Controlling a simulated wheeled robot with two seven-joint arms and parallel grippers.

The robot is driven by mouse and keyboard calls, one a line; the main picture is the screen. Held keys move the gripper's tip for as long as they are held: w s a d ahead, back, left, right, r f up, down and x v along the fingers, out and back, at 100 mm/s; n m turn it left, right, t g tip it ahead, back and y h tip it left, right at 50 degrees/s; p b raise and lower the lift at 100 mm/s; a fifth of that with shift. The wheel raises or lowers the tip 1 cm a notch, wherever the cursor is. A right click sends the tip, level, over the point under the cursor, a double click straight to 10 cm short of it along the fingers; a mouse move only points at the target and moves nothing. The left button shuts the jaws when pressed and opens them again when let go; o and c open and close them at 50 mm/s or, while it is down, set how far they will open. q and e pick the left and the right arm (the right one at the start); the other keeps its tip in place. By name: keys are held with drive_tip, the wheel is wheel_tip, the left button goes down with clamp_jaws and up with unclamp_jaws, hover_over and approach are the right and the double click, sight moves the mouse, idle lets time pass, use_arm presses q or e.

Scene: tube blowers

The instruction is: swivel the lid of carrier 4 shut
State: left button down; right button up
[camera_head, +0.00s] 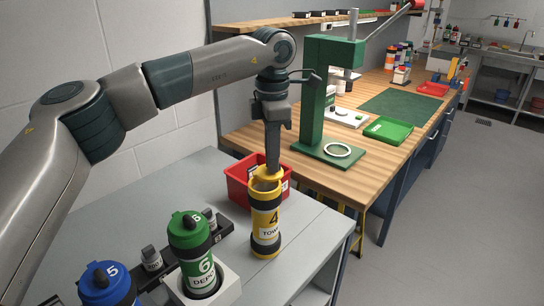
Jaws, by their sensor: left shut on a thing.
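Carrier 4 (265,225) is a yellow tube with black bands, a "4" and a partly readable label. It stands upright on the grey table (305,235). Its yellow lid (257,184) is at the top, partly hidden by my left gripper (272,170). My left gripper points straight down and is shut on the lid. I cannot tell exactly how far the lid is turned. My right gripper is not in view.
A red bin (238,178) stands right behind carrier 4. Green carrier 6 (190,240) sits in a white holder (228,288) in front, with blue carrier 5 (105,285) to its left. A green press (318,95) stands on the wooden bench. The grey table's right side is clear.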

sight(272, 175)
use_arm(q)
drive_tip(key=shift+s+m, duration=0.35)
drive_tip(key=shift+m, duration=0.5)
drive_tip(key=shift+s+m, duration=0.3)
drive_tip(key=shift+m, duration=0.55)
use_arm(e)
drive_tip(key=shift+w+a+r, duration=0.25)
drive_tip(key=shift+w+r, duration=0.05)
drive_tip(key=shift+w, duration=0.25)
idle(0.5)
use_arm(q)
drive_tip(key=shift+s+m, duration=0.2)
drive_tip(key=shift+m, duration=0.3)
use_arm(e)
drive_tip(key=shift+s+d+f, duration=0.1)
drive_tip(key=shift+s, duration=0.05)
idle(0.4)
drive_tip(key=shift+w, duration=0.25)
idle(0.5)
use_arm(q)
drive_tip(key=c, duration=1.8)
unclamp_jaws()
drive_tip(key=shift+r, duration=0.1)
